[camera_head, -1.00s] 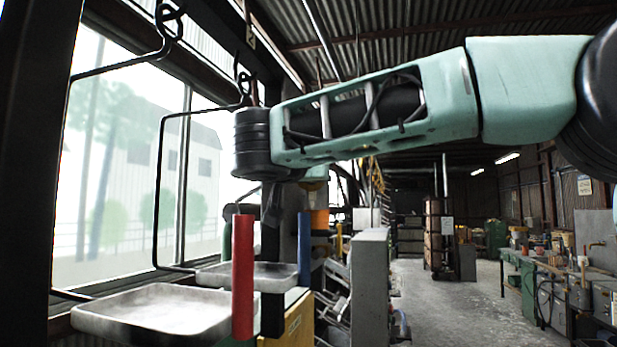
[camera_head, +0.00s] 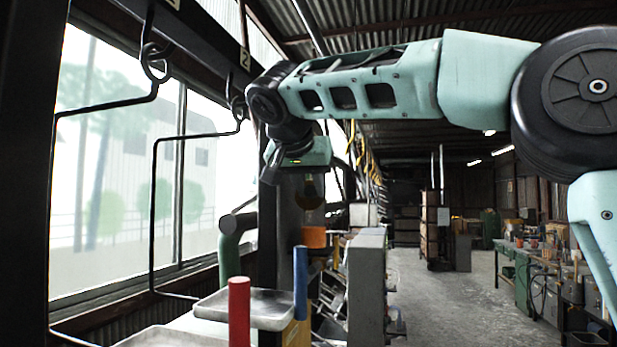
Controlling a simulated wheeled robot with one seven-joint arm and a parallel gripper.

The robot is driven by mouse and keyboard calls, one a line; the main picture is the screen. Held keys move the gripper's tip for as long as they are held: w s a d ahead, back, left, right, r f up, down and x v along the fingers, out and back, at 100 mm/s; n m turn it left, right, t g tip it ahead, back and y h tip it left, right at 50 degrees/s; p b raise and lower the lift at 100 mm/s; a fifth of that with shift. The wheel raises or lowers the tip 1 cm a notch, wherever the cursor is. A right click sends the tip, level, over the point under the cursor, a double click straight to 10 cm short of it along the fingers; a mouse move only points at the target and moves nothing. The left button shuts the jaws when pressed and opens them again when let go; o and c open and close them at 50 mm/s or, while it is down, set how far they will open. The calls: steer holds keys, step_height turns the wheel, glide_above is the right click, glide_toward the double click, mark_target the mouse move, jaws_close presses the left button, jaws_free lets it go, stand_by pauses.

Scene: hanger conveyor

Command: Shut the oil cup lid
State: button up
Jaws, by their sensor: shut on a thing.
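My gripper (camera_head: 308,190) hangs below my wrist, left of the middle, pointing down. It seems shut on a small rounded amber thing (camera_head: 313,190) between grey parts; its exact shape is hard to make out. I cannot tell whether this is the oil cup or its lid. An orange block-like thing (camera_head: 315,237) is just below the gripper. No lid can be clearly picked out in this view.
A red post (camera_head: 239,312) and a blue post (camera_head: 300,283) stand in front. Grey trays (camera_head: 245,309) hang on black wire hangers (camera_head: 153,200) at left. A grey cabinet (camera_head: 362,290) is right of the gripper. The aisle floor (camera_head: 440,300) is clear.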

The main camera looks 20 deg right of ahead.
stand_by(0.3)
steer(key=o, duration=1)
steer(key=b+v, duration=0.1)
steer(key=v, duration=0.6)
steer(key=shift+s+r, duration=0.1)
steer(key=shift+r, duration=0.15)
steer(key=shift+c, duration=0.4)
